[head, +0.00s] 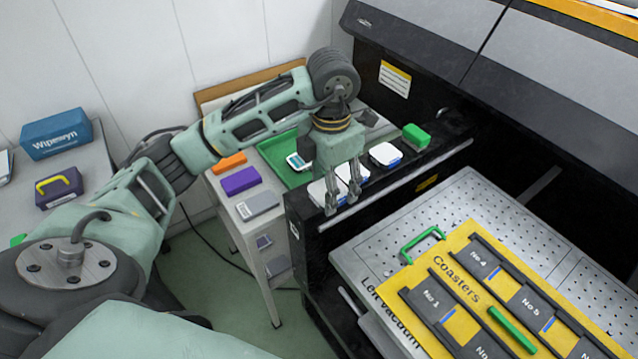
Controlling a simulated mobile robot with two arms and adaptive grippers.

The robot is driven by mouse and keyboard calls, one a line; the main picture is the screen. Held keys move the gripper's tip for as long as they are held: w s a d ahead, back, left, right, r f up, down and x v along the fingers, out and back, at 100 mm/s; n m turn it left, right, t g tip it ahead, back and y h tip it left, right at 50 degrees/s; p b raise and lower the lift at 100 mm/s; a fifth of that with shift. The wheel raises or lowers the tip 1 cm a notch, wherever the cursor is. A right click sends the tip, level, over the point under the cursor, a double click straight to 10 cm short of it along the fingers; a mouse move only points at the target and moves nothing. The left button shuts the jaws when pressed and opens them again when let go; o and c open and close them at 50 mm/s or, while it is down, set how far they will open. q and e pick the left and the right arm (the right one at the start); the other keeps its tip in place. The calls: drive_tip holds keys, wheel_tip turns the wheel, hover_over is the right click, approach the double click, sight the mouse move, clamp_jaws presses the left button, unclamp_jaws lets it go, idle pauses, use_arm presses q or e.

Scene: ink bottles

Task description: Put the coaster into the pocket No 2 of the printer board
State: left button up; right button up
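My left gripper (343,202) points down beside the printer, its two fingers apart with nothing clearly between them. White coasters with blue edges lie behind and around it: one coaster (318,192) is partly hidden by the fingers, and another coaster (385,154) lies farther back. The yellow printer board (413,276) marked "Coasters" lies on the metal printer bed (362,246) at right. Its dark pockets labelled No 1 (432,299), No 4 (478,254) and No 5 (530,309) show. The label of pocket No 2 cannot be read here. My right gripper is not in view.
A green tray (270,152) and orange (229,163), purple (240,180) and grey (257,204) blocks are on the white cart. A green block (416,136) stands near the printer. The dark printer front edge (405,190) separates coasters from bed. Green handles rise from the board.

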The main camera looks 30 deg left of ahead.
use_arm(q)
drive_tip(key=s+d+r, duration=0.2)
drive_tip(key=d, duration=0.1)
drive_tip(key=shift+r, duration=0.1)
drive_tip(key=s+d+m, duration=0.2)
drive_tip(key=s+m, duration=0.2)
drive_tip(key=m, duration=1.1)
drive_tip(key=s+d+f+m, duration=0.1)
drive_tip(key=s+m, duration=0.3)
drive_tip(key=m, duration=1.2)
drive_tip(key=shift+d+f, duration=0.25)
drive_tip(key=shift+d, duration=0.15)
drive_tip(key=shift+s, duration=0.1)
